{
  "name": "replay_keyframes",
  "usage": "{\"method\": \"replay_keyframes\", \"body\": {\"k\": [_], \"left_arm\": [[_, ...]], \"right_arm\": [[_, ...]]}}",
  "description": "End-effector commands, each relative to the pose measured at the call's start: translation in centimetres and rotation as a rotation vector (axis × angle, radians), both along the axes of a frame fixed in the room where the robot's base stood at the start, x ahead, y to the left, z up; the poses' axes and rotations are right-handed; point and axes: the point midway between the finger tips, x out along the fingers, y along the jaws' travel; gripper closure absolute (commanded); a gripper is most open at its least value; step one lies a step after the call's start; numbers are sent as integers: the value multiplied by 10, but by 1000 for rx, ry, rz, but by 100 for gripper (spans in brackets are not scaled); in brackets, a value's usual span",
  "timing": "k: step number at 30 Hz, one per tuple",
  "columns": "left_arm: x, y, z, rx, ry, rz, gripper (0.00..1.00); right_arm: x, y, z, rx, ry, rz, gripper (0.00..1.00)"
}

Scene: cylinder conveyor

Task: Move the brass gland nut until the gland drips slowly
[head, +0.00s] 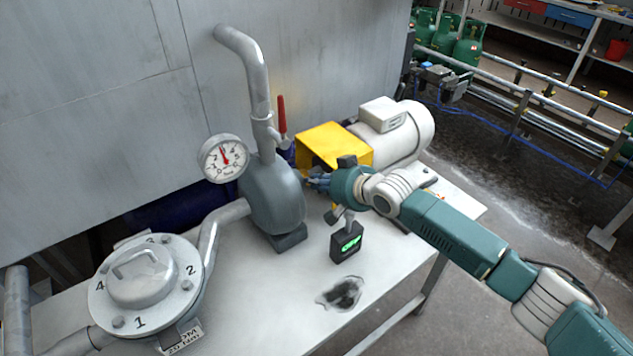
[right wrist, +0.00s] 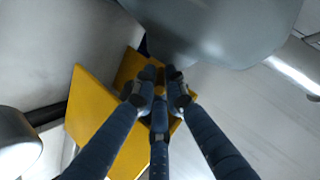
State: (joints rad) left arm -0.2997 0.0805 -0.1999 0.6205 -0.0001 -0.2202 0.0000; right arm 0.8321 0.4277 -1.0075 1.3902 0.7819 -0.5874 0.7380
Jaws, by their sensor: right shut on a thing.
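My right gripper (head: 314,180) is between the grey pump body (head: 277,203) and the yellow guard (head: 337,147). In the right wrist view its blue fingers (right wrist: 162,82) are drawn together under the pump body (right wrist: 220,30), beside the yellow guard (right wrist: 92,120). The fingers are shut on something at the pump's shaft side. The brass gland nut is not clearly seen; the fingers cover that spot. No drip can be made out. My left gripper is not in view.
A black box with a green display (head: 347,243) stands on the bench below my right wrist. A dark wet patch (head: 342,293) lies in front. A gauge (head: 224,158), a red valve handle (head: 281,113), a numbered lid (head: 145,275) and a motor (head: 403,130) surround the pump.

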Motion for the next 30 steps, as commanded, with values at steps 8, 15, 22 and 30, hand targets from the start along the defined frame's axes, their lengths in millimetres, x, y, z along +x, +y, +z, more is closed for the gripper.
{"method": "replay_keyframes", "body": {"k": [8, 15, 22, 30], "left_arm": [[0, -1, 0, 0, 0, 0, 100], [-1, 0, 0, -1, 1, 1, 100], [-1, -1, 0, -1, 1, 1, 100], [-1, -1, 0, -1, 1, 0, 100]], "right_arm": [[-2, 1, -3, -2, 6, 2, 82], [-5, -3, 1, -2, 6, 2, 82], [-29, -23, 19, -2, 4, 2, 82], [-65, -52, 46, -3, 5, 2, 82]]}}
